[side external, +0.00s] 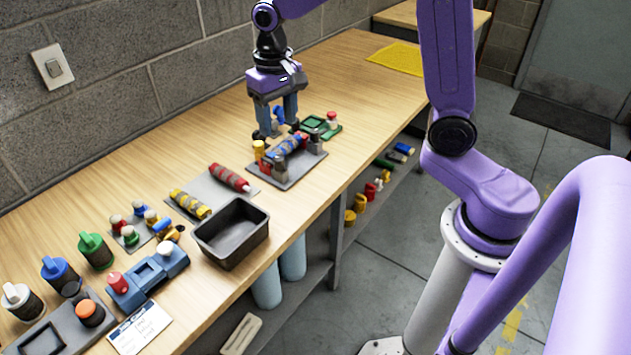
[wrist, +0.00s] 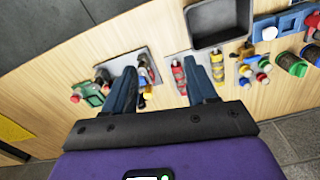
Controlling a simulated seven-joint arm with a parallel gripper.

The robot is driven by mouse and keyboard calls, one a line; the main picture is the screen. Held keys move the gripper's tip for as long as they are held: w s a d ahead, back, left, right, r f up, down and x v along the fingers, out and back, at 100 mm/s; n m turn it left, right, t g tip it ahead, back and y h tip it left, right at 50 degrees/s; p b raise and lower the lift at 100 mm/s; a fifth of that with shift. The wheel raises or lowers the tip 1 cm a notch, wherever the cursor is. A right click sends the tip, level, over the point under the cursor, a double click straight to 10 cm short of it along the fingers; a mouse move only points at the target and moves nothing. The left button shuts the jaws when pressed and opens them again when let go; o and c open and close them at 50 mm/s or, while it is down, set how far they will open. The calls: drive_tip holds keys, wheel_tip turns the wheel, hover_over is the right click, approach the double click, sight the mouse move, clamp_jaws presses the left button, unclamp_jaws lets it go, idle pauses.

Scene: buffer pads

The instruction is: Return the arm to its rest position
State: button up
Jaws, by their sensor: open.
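My gripper (side external: 277,118) is open and empty, hanging over the back part of the wooden bench, above and behind a grey pad. Its two blue-grey fingers also show spread apart in the wrist view (wrist: 165,90). I cannot tell the exact height of the fingertips above the bench. My purple arm reaches in from above.
A second grey pad (side external: 203,187) bears a red roll (side external: 229,177) and a yellow roll (side external: 190,203). A black bin (side external: 232,250) stands at the front edge. Small knobs, bottles and a blue block (side external: 150,277) crowd the near end. A green tray (side external: 315,123) lies behind. The bench's far right is mostly clear.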

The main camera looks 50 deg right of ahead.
drive_tip(key=s+n, duration=1.4)
drive_tip(key=s, duration=1.2)
drive_tip(key=shift+s+d+f+n, duration=0.3)
drive_tip(key=shift+s+d, duration=0.05)
drive_tip(key=shift+d, duration=0.1)
drive_tip(key=shift+w, duration=0.15)
